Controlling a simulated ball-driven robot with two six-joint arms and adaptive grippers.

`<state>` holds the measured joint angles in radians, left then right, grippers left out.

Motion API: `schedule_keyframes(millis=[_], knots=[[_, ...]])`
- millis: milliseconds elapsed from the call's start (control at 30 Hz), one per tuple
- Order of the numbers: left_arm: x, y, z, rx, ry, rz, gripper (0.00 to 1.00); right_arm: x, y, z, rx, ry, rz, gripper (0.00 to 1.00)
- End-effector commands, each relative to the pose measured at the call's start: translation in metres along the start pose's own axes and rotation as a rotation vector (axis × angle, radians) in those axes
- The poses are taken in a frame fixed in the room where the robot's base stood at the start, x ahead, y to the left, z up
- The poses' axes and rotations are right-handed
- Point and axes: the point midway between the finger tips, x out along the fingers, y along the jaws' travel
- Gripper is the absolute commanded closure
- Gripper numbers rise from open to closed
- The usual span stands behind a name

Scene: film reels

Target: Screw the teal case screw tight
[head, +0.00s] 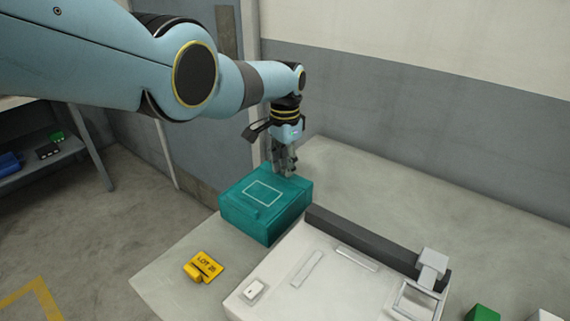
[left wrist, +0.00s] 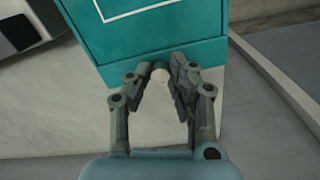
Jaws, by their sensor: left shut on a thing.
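The teal case (head: 248,221) lies flat on the pale table, with a white rectangle outlined on its lid. My left gripper (head: 285,172) points down at the case's far right edge. In the left wrist view the left gripper (left wrist: 161,72) is shut on a small pale round screw head (left wrist: 160,76) at the edge of the teal case (left wrist: 160,40). The fingers hide most of the screw, so I cannot tell how deep it sits. My right gripper is not in view.
A white machine bed (head: 310,275) with a dark rail (head: 360,238) stands right of the case. A green block (head: 482,313) is at the lower right. The table behind the case is clear.

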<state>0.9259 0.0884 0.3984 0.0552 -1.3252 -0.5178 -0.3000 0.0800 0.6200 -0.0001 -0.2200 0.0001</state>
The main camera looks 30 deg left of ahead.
Motion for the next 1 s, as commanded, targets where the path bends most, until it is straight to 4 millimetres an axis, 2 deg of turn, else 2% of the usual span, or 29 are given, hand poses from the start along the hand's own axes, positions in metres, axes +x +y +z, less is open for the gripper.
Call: schedule_keyframes(millis=[200, 500, 1000], knots=[[-0.0006, -0.0008, -0.0004, 0.193, 0.001, -0.002, 1.00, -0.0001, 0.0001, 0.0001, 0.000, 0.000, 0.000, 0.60], [-0.0008, -0.0009, -0.0005, 0.394, 0.002, -0.002, 1.00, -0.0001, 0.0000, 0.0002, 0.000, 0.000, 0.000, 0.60], [-0.0011, -0.0012, -0.0008, 0.506, 0.002, -0.004, 1.00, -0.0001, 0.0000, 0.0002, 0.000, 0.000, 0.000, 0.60]])
